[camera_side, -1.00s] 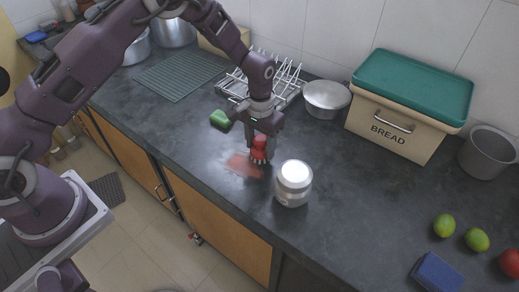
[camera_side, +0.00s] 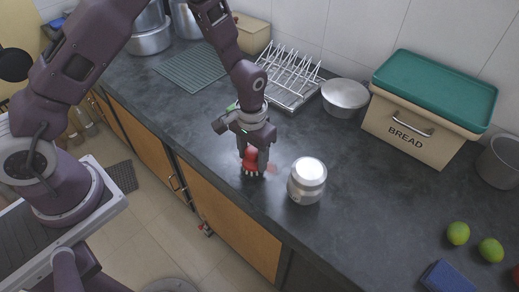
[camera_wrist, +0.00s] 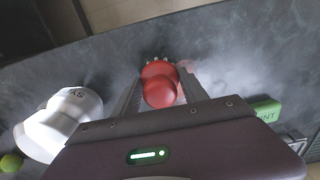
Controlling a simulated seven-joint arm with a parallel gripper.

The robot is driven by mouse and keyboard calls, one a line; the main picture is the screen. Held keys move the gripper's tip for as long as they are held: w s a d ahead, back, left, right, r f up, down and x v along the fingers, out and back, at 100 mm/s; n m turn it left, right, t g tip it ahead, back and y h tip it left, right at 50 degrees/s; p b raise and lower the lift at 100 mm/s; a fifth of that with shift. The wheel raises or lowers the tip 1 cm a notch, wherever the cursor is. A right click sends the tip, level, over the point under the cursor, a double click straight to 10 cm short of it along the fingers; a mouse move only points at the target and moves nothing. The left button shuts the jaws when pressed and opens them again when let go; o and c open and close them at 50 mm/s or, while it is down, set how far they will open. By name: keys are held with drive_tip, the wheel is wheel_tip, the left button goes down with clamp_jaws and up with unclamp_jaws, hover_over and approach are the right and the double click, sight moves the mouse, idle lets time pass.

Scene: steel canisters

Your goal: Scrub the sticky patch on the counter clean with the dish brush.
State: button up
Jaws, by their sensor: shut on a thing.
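My gripper (camera_side: 256,158) is shut on the red dish brush (camera_side: 249,159), with the pale bristles down at the dark counter. Whether they press on it is hard to tell. In the wrist view the brush's round red top (camera_wrist: 160,92) sits between the two fingers (camera_wrist: 160,100). The sticky patch (camera_side: 271,168) shows as a faint reddish spot just right of the brush; the brush and fingers may hide more of it. A small pinkish bit of it (camera_wrist: 186,66) shows beside the brush in the wrist view.
A steel canister (camera_side: 307,182) stands close right of the brush, apart from my gripper. A green block (camera_wrist: 265,111) lies on the counter. A dish rack (camera_side: 288,80), metal bowl (camera_side: 345,97) and bread box (camera_side: 410,132) stand behind. The counter's front edge is near.

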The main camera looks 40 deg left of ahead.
drive_tip(key=shift+s, duration=0.85)
drive_tip(key=shift+s+a, duration=0.15)
drive_tip(key=shift+a, duration=0.85)
drive_tip(key=shift+w, duration=5)
drive_tip(key=shift+w+r, duration=0.1)
drive_tip(key=shift+r, duration=0.05)
wheel_tip(320, 180, up, 8)
